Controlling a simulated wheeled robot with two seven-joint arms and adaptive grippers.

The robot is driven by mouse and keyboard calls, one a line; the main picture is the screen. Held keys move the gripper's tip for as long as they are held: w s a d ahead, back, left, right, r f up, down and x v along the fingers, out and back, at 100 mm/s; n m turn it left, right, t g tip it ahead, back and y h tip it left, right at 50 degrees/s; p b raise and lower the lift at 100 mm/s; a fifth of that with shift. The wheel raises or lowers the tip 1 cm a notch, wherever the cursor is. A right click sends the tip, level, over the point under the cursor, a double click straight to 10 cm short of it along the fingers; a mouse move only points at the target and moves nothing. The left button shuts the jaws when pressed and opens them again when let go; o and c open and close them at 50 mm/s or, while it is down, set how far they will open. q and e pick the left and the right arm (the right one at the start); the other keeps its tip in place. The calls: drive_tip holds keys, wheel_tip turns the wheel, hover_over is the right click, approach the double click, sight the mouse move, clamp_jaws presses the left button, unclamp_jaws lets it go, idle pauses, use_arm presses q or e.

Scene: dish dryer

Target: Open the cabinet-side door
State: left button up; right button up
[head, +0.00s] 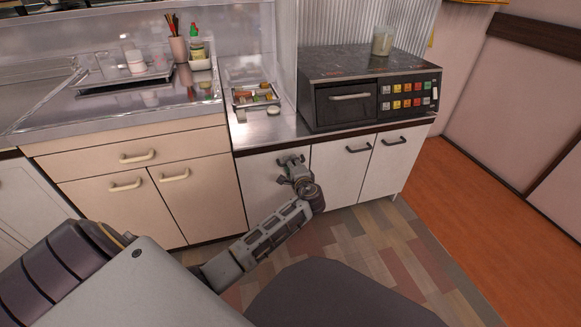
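My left arm comes in from the lower left. Its gripper (290,167) is at the upper right of the left white cabinet door (259,190), at the dark bar handle (291,160). The fingers overlap the handle, and I cannot tell whether they are closed on it. This door looks flush with the cabinet front. The middle white door (338,180) and the right white door (386,168) also look shut, each with a dark handle. My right gripper is not in view.
A dark countertop oven (345,103) with coloured buttons stands above the doors, a jar (383,40) on top. A small tray (255,95) lies left of it. Cream cabinets (150,205) adjoin on the left. The floor (370,250) before the white doors is clear apart from my arm.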

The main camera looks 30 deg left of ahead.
use_arm(q)
drive_tip(key=shift+w+a+f, duration=0.1)
drive_tip(key=shift+w+a, duration=0.2)
drive_tip(key=shift+a, duration=0.1)
clamp_jaws()
